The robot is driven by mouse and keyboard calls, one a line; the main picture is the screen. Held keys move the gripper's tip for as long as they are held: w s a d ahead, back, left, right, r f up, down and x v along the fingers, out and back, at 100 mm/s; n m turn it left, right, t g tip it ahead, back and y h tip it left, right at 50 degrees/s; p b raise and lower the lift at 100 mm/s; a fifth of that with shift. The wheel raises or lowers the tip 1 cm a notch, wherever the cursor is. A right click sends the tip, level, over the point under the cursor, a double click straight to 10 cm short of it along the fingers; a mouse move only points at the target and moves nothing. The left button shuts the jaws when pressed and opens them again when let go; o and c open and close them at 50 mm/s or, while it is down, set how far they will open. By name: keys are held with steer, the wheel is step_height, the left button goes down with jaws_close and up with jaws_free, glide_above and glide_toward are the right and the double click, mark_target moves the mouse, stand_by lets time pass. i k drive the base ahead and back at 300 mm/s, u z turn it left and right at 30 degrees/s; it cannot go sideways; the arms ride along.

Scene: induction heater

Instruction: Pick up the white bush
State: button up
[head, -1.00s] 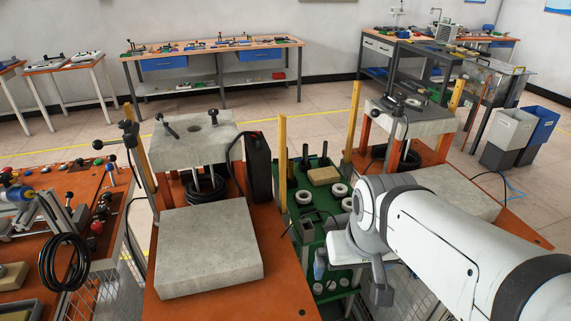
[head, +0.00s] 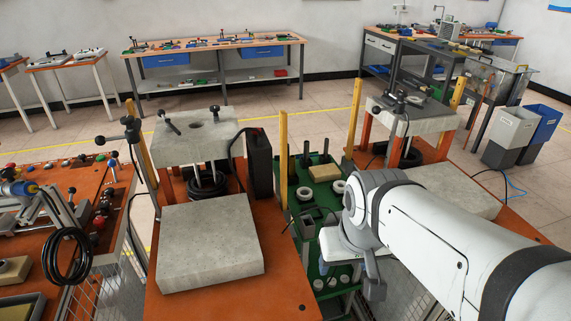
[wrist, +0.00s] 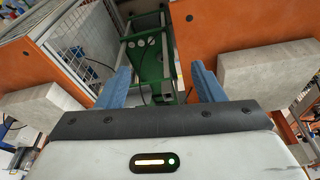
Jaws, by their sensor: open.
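White ring-shaped bushes stand on the green cart (head: 309,222) in the head view. One white bush (head: 320,193) is at the left and another white bush (head: 339,187) is beside it. Several small white round pieces (head: 318,285) show lower on the cart; which one is meant, I cannot tell. My gripper (wrist: 161,80) shows in the wrist view with its two blue fingers wide apart and nothing between them. Green framework with small round shapes lies beyond the fingers. In the head view my arm covers the cart's right part, and the fingers are hidden.
A grey block (head: 207,243) sits on the orange table left of the cart, another orange table (head: 517,228) to its right. Yellow posts (head: 284,158) rise near the cart. In the wrist view, wire mesh (wrist: 88,39) is left and a pale block (wrist: 268,72) right.

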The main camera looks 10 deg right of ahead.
mark_target(303, 194)
steer(key=u, duration=0.9)
steer(key=k, duration=1.6)
steer(key=z, duration=0.55)
steer(key=i, duration=1.65)
steer(key=z, duration=0.05)
